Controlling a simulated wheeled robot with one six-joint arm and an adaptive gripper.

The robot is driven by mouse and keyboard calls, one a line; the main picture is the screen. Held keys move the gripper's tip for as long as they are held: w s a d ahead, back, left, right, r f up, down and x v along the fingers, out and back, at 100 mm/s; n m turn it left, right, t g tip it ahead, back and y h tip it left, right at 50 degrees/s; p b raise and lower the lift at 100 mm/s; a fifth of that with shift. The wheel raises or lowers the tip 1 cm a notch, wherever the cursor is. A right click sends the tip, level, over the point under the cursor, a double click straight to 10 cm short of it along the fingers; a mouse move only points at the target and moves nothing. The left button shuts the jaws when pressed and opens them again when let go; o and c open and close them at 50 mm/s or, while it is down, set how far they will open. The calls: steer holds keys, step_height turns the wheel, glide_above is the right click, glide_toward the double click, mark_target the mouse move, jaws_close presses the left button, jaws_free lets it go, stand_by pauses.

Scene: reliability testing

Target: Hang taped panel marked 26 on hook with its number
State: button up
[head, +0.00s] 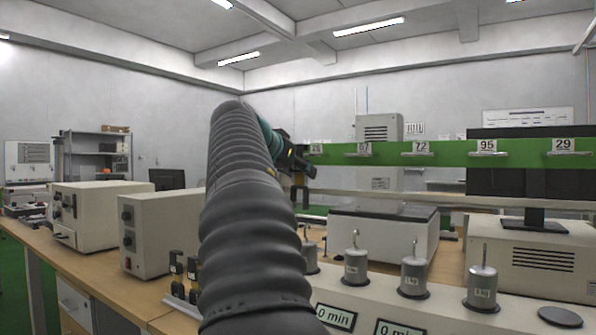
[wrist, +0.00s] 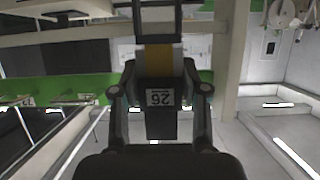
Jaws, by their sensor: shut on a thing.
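The panel marked 26 (wrist: 160,125) is dark with a yellow-orange tape band. Its white label reads 26 upside down in the wrist view. My gripper (wrist: 159,70) is shut on it, one finger at each side. Hooks on the rail carry labels 72 (head: 421,147), 95 (head: 487,146) and 29 (head: 563,145). The leftmost label (head: 317,149) is partly covered and hard to read; the one beside it (head: 364,148) seems to end in 7.
Below the rail stand a white box (head: 375,238), a dark monitor (head: 533,180) and several metal weights with hooks (head: 414,278) on a pale console. Beige instruments (head: 100,212) stand on the wooden bench at left. The space before the right-hand hooks looks clear.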

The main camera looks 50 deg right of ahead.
steer(key=shift+w+d, duration=0.15)
steer(key=shift+d, duration=1.55)
stand_by(0.3)
steer(key=shift+f+b, duration=0.55)
steer(key=shift+f, duration=0.25)
stand_by(0.7)
steer(key=o, duration=1.3)
glide_toward(306, 177)
steer(key=shift+w+d+r, duration=0.3)
steer(key=shift+w+d, duration=0.25)
steer(key=shift+w, duration=0.35)
